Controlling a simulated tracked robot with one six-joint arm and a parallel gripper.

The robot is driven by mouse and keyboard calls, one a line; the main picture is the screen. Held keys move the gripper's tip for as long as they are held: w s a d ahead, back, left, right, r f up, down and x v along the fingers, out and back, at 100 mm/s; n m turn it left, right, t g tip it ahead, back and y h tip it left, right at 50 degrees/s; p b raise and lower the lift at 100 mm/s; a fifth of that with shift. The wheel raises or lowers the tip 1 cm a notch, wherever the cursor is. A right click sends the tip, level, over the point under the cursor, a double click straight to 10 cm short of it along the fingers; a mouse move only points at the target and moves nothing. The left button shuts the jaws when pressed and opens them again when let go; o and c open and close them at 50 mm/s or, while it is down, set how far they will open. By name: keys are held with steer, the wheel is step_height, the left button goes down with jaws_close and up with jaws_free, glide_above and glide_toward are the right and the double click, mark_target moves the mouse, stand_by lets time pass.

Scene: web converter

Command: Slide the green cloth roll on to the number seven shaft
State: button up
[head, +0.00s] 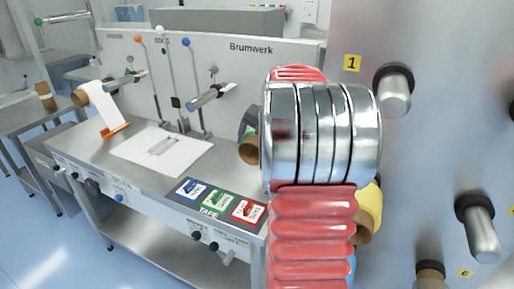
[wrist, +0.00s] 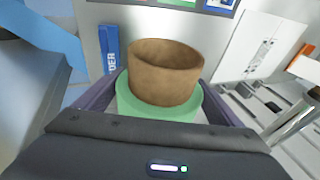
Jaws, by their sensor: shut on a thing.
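In the wrist view my gripper (wrist: 160,100) is shut on the green cloth roll (wrist: 190,106), with a finger on either side of it. The roll's brown cardboard core (wrist: 165,75) sticks out beyond the green cloth, its open end facing away from the gripper. In the head view my arm hides most of the gripper; a brown core end (head: 249,151) shows just left of the arm. The panel at right carries dark-collared metal shafts, one (head: 396,92) near label 1 and one (head: 482,228) lower down. No label seven can be read, so I cannot pick out that shaft.
A yellow roll (head: 371,208) shows partly behind my arm. The steel bench (head: 90,150) at left holds a white sheet (head: 160,150) and a tape mat (head: 212,205). Rods and levers stand along its back.

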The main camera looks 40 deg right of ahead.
steer(key=shift+d, duration=0.1)
steer(key=shift+w+d, duration=0.25)
steer(key=shift+d, duration=0.5)
steer(key=shift+w+d, duration=0.25)
steer(key=shift+d, duration=0.5)
steer(key=o, duration=1.8)
steer(key=shift+o, duration=0.2)
steer(key=shift+a+r, duration=0.1)
steer(key=v, duration=1.3)
steer(key=shift+s+r, duration=0.1)
steer(key=shift+r, duration=0.15)
